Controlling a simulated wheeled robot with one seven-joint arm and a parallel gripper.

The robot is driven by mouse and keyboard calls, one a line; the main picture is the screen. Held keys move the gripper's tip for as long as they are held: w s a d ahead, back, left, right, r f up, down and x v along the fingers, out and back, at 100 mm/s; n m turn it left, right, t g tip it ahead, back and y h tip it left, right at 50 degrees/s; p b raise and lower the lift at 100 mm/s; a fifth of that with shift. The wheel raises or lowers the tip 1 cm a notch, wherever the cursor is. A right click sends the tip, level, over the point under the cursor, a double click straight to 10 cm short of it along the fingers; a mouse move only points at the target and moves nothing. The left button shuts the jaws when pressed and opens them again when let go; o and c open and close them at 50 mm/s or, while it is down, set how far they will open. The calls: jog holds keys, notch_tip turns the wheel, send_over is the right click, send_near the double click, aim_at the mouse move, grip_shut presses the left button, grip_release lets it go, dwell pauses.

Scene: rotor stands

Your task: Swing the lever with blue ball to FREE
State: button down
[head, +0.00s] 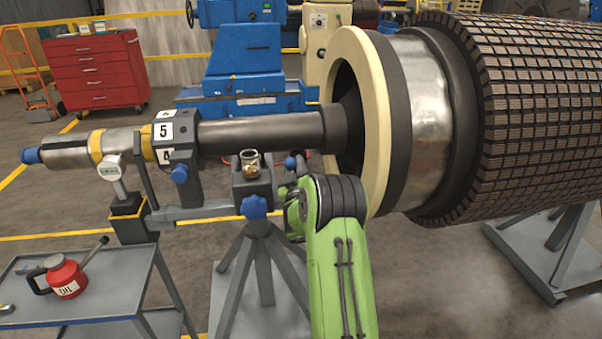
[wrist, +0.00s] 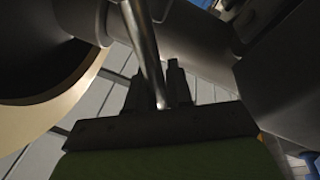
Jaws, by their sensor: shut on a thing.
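The lever's blue ball (head: 290,163) shows in the head view just right of the dark support block with the brass-coloured cup, beside my wrist. In the wrist view a bare metal rod, which looks like the lever's shaft (wrist: 140,35), runs down between the two dark fingers of my gripper (wrist: 158,82). My gripper is shut on this rod. In the head view my green arm hides the fingers and most of the lever. I see no FREE mark in either view, so the lever's setting cannot be read.
The dark shaft (head: 265,132) and the big rotor with its cream ring (head: 378,110) lie close above and right of my wrist. The stand with a blue star knob (head: 254,207) is just left. A cart (head: 95,312) with a red oil can (head: 64,277) stands front left.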

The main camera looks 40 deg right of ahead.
jog(key=shift+w+a+f+n+b, duration=0.1)
jog(key=shift+a+n+b, duration=0.05)
jog(key=shift+n+b, duration=0.2)
jog(key=c, duration=1.1)
grip_release()
jog(key=shift+f, duration=0.1)
